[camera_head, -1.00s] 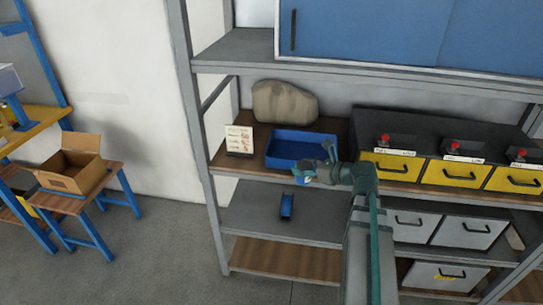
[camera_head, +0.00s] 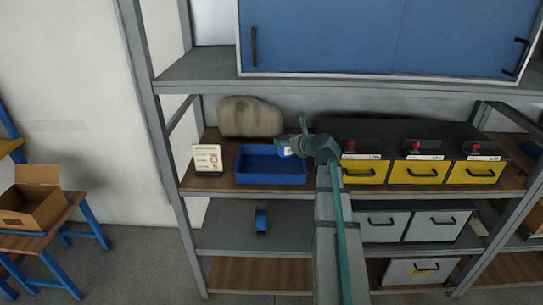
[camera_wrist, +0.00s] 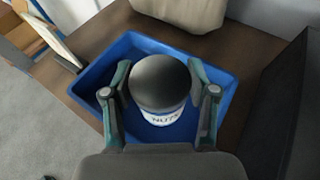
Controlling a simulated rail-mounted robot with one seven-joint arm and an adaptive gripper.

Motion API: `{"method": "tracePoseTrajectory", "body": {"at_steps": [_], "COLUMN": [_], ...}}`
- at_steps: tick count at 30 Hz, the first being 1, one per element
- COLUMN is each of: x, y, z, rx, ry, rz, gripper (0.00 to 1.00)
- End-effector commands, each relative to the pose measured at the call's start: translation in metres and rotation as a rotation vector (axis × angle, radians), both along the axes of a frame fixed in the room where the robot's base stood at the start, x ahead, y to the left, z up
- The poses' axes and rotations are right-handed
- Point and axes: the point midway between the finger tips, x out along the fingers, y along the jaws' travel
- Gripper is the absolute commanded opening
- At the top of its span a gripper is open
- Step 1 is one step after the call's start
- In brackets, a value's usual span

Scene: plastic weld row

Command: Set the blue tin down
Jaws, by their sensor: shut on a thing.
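The blue tin (camera_wrist: 161,98) has a dark rounded top and a white label band reading "NUTS". In the wrist view it sits between the fingers of my gripper (camera_wrist: 160,100), which is shut on it. The blue tray (camera_wrist: 90,82) lies below and around the tin in that view. In the head view my gripper (camera_head: 293,147) is over the right part of the blue tray (camera_head: 262,180), and the tin (camera_head: 285,152) shows only as a small white and blue patch. I cannot tell whether the tin touches the tray floor.
A tan sack (camera_head: 249,117) stands behind the tray, and a white card on a stand (camera_head: 207,158) is at its left. Yellow-fronted drawers (camera_head: 415,171) with red knobs are to the right. A shelf (camera_head: 330,78) runs overhead. The tray's left part is empty.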

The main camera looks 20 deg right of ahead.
Motion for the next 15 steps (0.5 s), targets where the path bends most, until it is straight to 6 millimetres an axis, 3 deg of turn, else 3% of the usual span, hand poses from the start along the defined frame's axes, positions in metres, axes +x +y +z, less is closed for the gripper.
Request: {"method": "tracePoseTrajectory", "body": {"at_steps": [1,6,15], "x": [0.014,0.037,0.055], "y": [0.005,0.016,0.024], "z": [-0.004,-0.033,-0.057], "rx": [0.001,0.001,-0.001], "ry": [0.002,0.003,-0.001], "rz": [0.004,0.002,0.000], "gripper": [0.10,0.10,0.10]}}
